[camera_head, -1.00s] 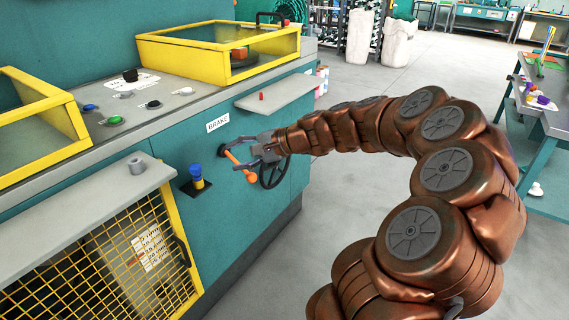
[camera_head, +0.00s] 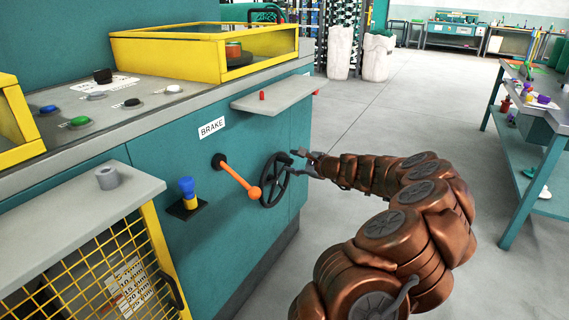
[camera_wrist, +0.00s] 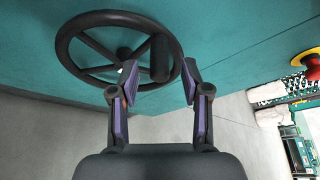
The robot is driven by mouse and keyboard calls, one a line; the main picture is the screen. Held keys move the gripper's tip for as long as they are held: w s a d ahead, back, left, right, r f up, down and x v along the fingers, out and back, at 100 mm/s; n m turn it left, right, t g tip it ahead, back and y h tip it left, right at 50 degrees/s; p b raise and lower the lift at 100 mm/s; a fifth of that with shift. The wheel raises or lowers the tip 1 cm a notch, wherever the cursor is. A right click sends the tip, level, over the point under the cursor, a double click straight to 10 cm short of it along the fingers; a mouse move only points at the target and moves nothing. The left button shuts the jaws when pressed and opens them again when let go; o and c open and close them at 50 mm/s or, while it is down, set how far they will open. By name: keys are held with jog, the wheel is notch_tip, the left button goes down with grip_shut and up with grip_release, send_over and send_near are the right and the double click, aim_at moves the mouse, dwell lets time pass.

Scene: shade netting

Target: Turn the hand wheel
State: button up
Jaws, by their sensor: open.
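The black hand wheel (camera_head: 268,186) is on the teal front panel of the machine, right of the orange brake lever. It also shows in the wrist view (camera_wrist: 70,55), where its spokes, hub and a dark upright handle (camera_wrist: 160,58) are visible. My gripper (camera_head: 304,162) is at the wheel's right side in the head view. In the wrist view my gripper (camera_wrist: 158,76) has its two fingers spread wide, with the handle between them in the picture. I cannot tell whether a finger touches the wheel. Nothing is held.
The orange brake lever (camera_head: 240,182) sticks out left of the wheel, under the BRAKE label (camera_head: 212,128). A grey shelf (camera_head: 272,95) juts out above. A blue and yellow knob (camera_head: 187,192) stands further left. Open floor lies right, before a workbench (camera_head: 535,110).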

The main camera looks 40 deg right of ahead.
jog(key=shift+b+x, duration=0.5)
jog(key=shift+x, duration=1.45)
jog(key=shift+c, duration=0.4)
grip_shut()
